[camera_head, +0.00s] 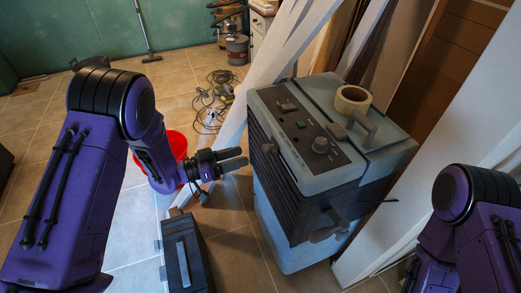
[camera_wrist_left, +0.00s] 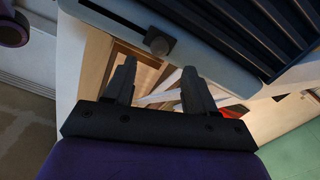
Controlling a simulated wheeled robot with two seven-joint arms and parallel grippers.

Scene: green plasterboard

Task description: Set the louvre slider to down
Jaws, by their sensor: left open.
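A grey-blue machine (camera_head: 364,166) with dark louvres stands right of centre in the head view. In the left wrist view, its louvre slider (camera_wrist_left: 159,42) is a small dark knob at the end of a dark slot in a pale panel beside the louvres (camera_wrist_left: 240,30). In the head view, a small dark knob (camera_head: 268,148) shows on the machine's left edge. My left gripper (camera_head: 243,158) is open and empty, just left of that edge. Its two fingers (camera_wrist_left: 159,67) point towards the slider, apart from it. My right arm shows at lower right; its gripper is out of view.
A roll of tape (camera_head: 352,101) lies on the machine's top, near knobs and a panel. A black case (camera_head: 187,258) stands on the floor below my left gripper. A red bucket (camera_head: 177,146) is behind my left arm. White boards lean behind the machine.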

